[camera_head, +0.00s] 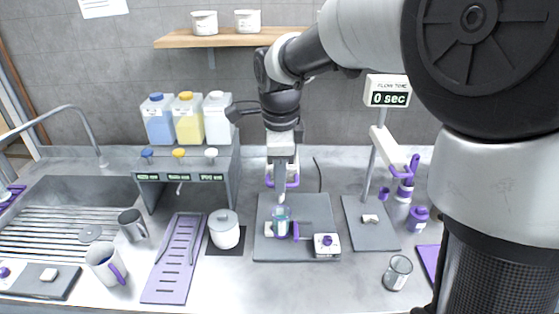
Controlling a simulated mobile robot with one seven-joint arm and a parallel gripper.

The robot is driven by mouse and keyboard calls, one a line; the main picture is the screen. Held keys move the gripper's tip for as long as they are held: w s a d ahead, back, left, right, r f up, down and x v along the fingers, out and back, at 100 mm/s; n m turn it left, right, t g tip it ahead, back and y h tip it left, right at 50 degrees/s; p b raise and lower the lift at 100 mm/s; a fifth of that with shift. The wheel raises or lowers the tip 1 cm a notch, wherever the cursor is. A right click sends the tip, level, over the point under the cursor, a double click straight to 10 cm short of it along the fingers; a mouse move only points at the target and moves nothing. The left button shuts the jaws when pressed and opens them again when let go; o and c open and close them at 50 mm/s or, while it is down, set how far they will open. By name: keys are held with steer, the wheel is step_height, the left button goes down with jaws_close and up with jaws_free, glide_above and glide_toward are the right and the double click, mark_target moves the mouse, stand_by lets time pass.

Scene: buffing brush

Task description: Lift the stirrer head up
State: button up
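A stirrer stands in the middle of the counter on a dark grey base plate (315,212). Its pale head (283,172) has a purple handle (293,182) and is partly hidden behind my gripper. A clear cup (282,222) with bluish contents and a purple handle stands on the plate below the head. My gripper (283,152) points down at the head from above, in front of it. The fingers blend with the head, so I cannot tell whether they are open, shut or touching it.
A small box with a purple knob (326,244) sits on the plate's front right. A second stand with a timer (388,91) reading 0 sec is at right. A dispenser (188,178), lidded pot (225,232) and purple drip tray (174,262) are at left. A glass (397,272) stands front right.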

steer(key=s+r, duration=0.3)
steer(key=r, duration=1.4)
steer(key=shift+d, duration=0.1)
steer(key=s+d+f+n+t, duration=0.1)
steer(key=s+d+f+n, duration=0.4)
steer(key=s+d+n, duration=0.2)
steer(key=s+d+f+n+t, duration=0.2)
steer(key=s+d+f+n, duration=0.4)
steer(key=s+n, duration=0.4)
steer(key=shift+s+d+n+t, duration=0.3)
steer(key=shift+d+n, duration=0.1)
